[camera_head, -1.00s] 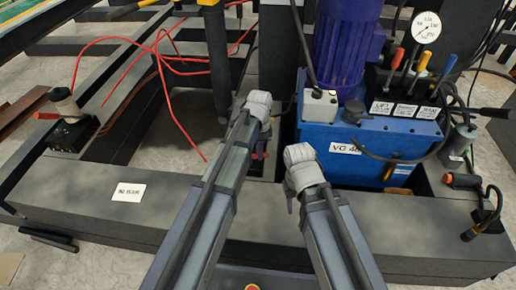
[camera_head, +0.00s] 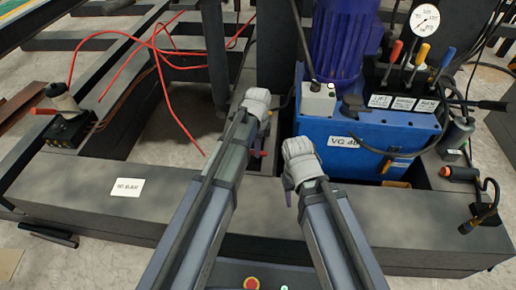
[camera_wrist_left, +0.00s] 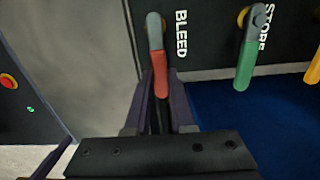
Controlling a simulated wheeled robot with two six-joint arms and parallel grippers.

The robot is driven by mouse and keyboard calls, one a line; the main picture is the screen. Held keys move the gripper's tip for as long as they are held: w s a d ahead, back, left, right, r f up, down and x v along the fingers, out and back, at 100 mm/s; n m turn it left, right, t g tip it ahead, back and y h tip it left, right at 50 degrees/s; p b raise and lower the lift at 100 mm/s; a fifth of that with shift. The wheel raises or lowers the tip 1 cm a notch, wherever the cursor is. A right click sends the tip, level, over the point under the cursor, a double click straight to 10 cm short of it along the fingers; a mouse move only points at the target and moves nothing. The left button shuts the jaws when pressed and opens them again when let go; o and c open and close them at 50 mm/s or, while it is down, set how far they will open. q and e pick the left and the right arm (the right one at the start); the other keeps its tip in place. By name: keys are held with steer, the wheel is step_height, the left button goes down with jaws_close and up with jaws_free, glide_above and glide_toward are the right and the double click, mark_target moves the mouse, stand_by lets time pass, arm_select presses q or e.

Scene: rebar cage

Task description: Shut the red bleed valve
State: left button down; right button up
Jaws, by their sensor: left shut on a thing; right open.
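My left gripper (camera_wrist_left: 161,95) is shut on the red grip, with one dark finger on each side. In the head view my left gripper (camera_head: 251,150) is low at the left of the blue power unit, its fingers mostly hidden by the wrist; a small red piece shows there. My right gripper (camera_head: 290,197) is open in front of the blue unit; its fingers are mostly hidden.
A green lever (camera_wrist_left: 246,62) hangs right beside the bleed lever, with a yellow one further right. The blue power unit (camera_head: 313,133) carries a round gauge (camera_head: 424,20) and several levers. Red hoses (camera_head: 160,80) lie loose at the left. The dark frame beam (camera_head: 90,215) runs across the front.

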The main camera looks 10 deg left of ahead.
arm_select(q)
steer(key=c, duration=0.8)
jaws_free()
steer(key=shift+o, duration=0.2)
steer(key=shift+r, duration=0.1)
arm_select(e)
steer(key=shift+r, duration=0.15)
arm_select(q)
step_height(320, 180, up, 8)
steer(key=p, duration=0.8)
arm_select(e)
step_height(320, 180, up, 8)
steer(key=shift+f, duration=0.2)
arm_select(q)
steer(key=shift+f, duration=0.2)
steer(key=shift+s, duration=0.1)
